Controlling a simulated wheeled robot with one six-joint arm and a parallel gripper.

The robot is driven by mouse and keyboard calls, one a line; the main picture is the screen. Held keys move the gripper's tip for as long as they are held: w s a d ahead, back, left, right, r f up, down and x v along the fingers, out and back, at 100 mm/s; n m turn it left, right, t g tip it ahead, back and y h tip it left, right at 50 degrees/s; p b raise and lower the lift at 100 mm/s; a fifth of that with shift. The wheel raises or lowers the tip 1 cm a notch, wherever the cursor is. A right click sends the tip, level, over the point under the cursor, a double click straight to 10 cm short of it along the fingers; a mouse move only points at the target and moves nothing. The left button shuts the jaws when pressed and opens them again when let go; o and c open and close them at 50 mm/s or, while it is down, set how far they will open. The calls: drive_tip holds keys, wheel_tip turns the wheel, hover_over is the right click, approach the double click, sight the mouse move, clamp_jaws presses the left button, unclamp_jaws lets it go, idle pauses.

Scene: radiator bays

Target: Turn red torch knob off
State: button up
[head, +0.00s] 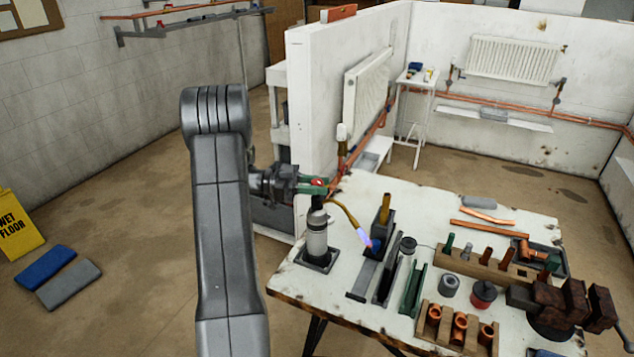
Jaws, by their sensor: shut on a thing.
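The torch (317,238) is a grey canister standing upright in a dark square base at the left end of the workbench. Its bent brass tube (342,210) reaches to the right, and a blue-violet flame (365,238) shows at its tip. The red torch knob (318,182) is at the top of the torch, partly hidden by the jaws. My gripper (314,186) comes in from the left, with green fingers, and is shut on the red knob.
The white workbench (428,200) holds dark and green channels (413,290), wooden blocks with copper fittings (458,328), a red-and-black pot (483,294) and a rusty vise (560,308). A white partition (318,100) stands close behind my gripper.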

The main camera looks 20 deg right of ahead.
drive_tip(key=shift+r+m+g+y+p, duration=0.2)
drive_tip(key=shift+m+g+y+p, duration=0.95)
drive_tip(key=shift+g+p, duration=0.6)
drive_tip(key=shift+f+m+y+p, duration=0.2)
drive_tip(key=shift+m+y+p, duration=0.15)
drive_tip(key=shift+p, duration=0.25)
drive_tip(key=o, duration=0.9)
drive_tip(key=shift+o, duration=0.2)
